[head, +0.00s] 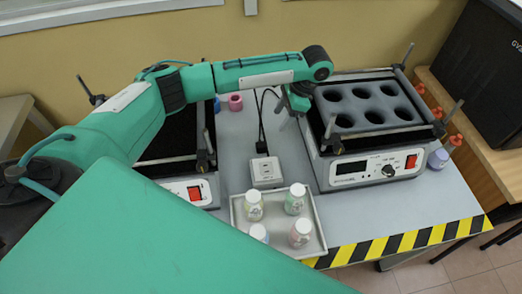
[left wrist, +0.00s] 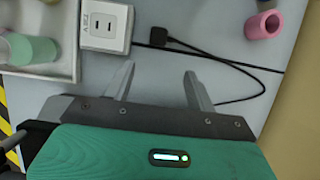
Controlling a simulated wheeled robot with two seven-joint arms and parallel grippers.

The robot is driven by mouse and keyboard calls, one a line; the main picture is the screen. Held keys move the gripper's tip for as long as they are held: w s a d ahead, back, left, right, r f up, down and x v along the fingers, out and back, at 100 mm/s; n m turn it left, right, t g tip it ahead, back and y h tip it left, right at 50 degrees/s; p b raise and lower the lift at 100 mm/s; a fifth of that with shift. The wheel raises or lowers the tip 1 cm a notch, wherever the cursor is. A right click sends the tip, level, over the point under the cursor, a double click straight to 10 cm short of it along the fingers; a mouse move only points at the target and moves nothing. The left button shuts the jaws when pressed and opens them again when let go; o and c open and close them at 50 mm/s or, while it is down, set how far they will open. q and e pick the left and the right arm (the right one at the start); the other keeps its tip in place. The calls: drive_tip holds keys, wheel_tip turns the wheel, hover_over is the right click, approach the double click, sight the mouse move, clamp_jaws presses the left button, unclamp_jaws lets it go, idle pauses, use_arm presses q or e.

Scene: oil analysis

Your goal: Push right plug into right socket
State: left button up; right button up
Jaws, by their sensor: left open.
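A white socket strip (head: 266,171) lies on the grey table between the two heaters. In the left wrist view the strip (left wrist: 118,15) shows a two-slot socket (left wrist: 103,31). A black plug (left wrist: 158,36) lies beside the strip's end, apart from the visible slots, with its black cord running off across the table. In the head view the plug (head: 261,147) is small and dark. I cannot tell whether it is the right plug. My left gripper (head: 292,118) is open and empty; its fingers (left wrist: 158,75) point toward the plug and strip. My right gripper is not in view.
A tray (head: 283,249) with several bottles stands in front of the strip. A heater (head: 346,168) with round wells stands at right, another (head: 188,190) at left, partly behind my arm. A pink ring-shaped object (head: 236,103) lies behind, beyond the strip. Bare table surrounds the cords.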

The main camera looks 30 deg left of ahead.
use_arm(q)
drive_tip(key=shift+s, duration=0.1)
approach(263, 144)
drive_tip(key=x, duration=0.4)
drive_tip(key=shift+f+p, duration=0.3)
drive_tip(key=shift+f, duration=0.15)
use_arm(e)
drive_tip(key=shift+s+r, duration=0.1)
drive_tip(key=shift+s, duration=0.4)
use_arm(q)
drive_tip(key=shift+a+f, duration=0.2)
drive_tip(key=shift+f, duration=0.1)
drive_tip(key=p+x, duration=0.1)
drive_tip(key=x, duration=0.3)
drive_tip(key=shift+s+a, duration=0.1)
drive_tip(key=shift+s, duration=0.15)
drive_tip(key=shift+f, duration=0.1)
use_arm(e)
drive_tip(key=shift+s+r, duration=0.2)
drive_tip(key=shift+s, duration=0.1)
